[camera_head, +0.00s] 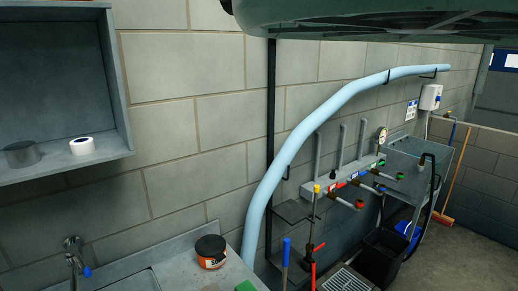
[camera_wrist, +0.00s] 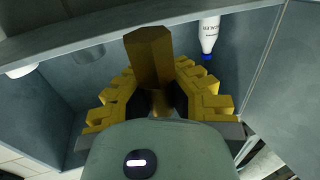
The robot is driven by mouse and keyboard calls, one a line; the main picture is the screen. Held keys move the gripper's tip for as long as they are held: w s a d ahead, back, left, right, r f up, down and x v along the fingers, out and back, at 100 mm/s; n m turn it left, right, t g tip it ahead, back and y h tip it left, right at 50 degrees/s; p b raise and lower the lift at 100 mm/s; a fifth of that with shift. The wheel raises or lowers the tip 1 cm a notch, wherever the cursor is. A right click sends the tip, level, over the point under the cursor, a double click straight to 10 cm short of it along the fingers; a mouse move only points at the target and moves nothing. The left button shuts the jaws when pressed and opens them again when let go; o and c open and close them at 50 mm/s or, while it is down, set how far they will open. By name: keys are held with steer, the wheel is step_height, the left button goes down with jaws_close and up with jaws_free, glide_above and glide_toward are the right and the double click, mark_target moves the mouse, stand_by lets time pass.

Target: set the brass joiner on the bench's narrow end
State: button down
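The brass joiner (camera_wrist: 149,58) is in the wrist view, a brass-coloured piece with a broad hexagonal end and a narrower neck below it in the picture. My gripper (camera_wrist: 157,70) has stepped yellow fingers on both sides of it. The fingers appear closed on the joiner, and part of its neck is hidden low between them. The joiner and my gripper do not show in the head view. A grey worktop (camera_head: 178,254) runs along the wall at lower left in the head view; I cannot tell whether it is the bench named in the task.
A wall shelf (camera_head: 62,172) holds a grey cylinder (camera_head: 21,154) and a white roll (camera_head: 82,146). A white bottle (camera_wrist: 209,34) with a blue cap shows beyond my gripper.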

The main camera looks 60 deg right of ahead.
steer(key=s+f+y, duration=0.1)
steer(key=s+f, duration=0.7)
steer(key=f, duration=0.2)
steer(key=r+p, duration=0.1)
steer(key=p, duration=0.3)
steer(key=s+r+p, duration=0.1)
steer(key=r+p, duration=0.1)
steer(key=p, duration=0.2)
steer(key=r+p, duration=0.1)
steer(key=p, duration=0.4)
steer(key=shift+s+r, duration=0.3)
steer(key=shift+r, duration=0.1)
steer(key=shift+d, duration=0.1)
